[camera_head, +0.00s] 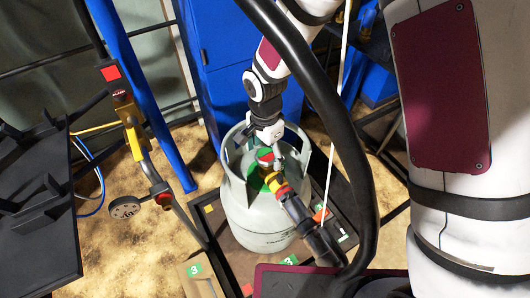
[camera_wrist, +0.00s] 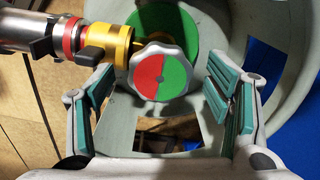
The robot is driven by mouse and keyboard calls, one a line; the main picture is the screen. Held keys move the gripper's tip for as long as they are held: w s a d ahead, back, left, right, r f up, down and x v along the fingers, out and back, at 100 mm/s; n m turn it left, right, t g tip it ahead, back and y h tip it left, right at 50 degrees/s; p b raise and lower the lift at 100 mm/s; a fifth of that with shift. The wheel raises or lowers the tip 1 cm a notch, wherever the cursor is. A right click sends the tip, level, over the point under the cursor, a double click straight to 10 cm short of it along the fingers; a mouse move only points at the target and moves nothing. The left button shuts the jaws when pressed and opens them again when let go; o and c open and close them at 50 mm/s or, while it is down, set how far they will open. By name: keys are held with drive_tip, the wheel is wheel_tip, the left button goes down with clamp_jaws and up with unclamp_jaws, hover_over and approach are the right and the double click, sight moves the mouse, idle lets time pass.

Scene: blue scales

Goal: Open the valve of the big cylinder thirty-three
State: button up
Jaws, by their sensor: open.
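The big grey cylinder (camera_head: 262,212) stands upright in the middle of the head view. Its valve knob (camera_wrist: 163,74), a grey scalloped wheel with a red and green face, sits in the upper middle of the wrist view; it also shows small in the head view (camera_head: 265,156). My gripper (camera_wrist: 158,100) is open. Its green-padded fingers stand left and right of the knob, apart from it, with nothing between them touching. The cylinder's collar (camera_wrist: 205,30) surrounds the valve. A number thirty-three on the cylinder cannot be read.
A brass fitting (camera_wrist: 112,42) and dark hose (camera_head: 308,228) leave the valve to one side. A pressure gauge (camera_head: 125,207) on a pipe and a black rack (camera_head: 40,215) stand left. A blue post (camera_head: 145,95) and blue cabinet (camera_head: 222,65) stand behind.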

drive_tip(key=c, duration=1.1)
drive_tip(key=shift+c, duration=0.2)
